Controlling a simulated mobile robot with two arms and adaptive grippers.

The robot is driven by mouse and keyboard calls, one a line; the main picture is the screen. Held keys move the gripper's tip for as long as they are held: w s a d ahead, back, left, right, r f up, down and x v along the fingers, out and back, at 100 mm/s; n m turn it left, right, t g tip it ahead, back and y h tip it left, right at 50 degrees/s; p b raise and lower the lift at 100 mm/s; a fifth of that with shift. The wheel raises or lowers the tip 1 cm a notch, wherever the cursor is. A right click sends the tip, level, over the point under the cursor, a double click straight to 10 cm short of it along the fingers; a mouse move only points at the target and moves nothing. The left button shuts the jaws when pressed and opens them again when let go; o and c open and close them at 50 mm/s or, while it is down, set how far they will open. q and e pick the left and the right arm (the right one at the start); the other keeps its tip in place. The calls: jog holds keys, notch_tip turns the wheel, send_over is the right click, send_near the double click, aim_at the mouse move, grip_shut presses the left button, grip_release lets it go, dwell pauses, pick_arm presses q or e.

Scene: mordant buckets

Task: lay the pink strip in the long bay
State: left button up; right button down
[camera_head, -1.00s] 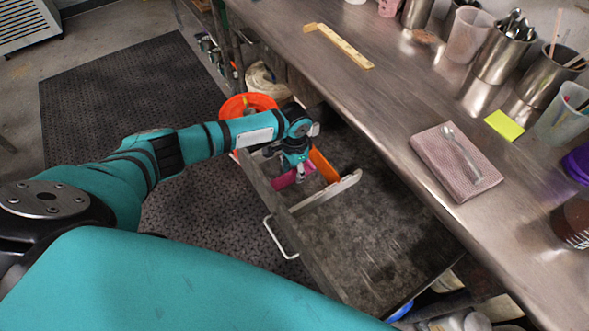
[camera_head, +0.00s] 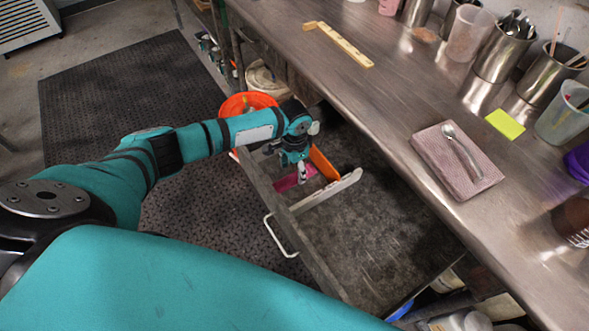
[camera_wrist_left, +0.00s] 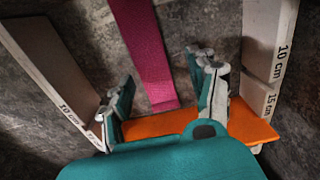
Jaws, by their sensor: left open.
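A pink strip (camera_head: 290,182) lies on the floor of the open drawer (camera_head: 390,240). In the left wrist view the pink strip (camera_wrist_left: 144,45) lies flat between two pale graduated boards, the left one (camera_wrist_left: 50,70) and the right one (camera_wrist_left: 268,50). Its near end is close to an orange board (camera_wrist_left: 165,126) that crosses between them. My left gripper (camera_wrist_left: 163,75) is open above the strip's near end, one finger to each side, holding nothing. In the head view the left gripper (camera_head: 302,175) partly hides the strip. My right gripper is not in view.
A pale divider (camera_head: 325,193) separates the strip's part of the drawer from a large bare part. An orange bucket (camera_head: 246,103) stands beyond the drawer. The steel counter (camera_head: 390,110) overhangs the drawer's right side and carries a pink cloth (camera_head: 455,165) with a spoon.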

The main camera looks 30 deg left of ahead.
pick_arm(q)
notch_tip(320, 180, up, 11)
dwell(0.3)
jog(key=shift+r, duration=0.15)
dwell(0.3)
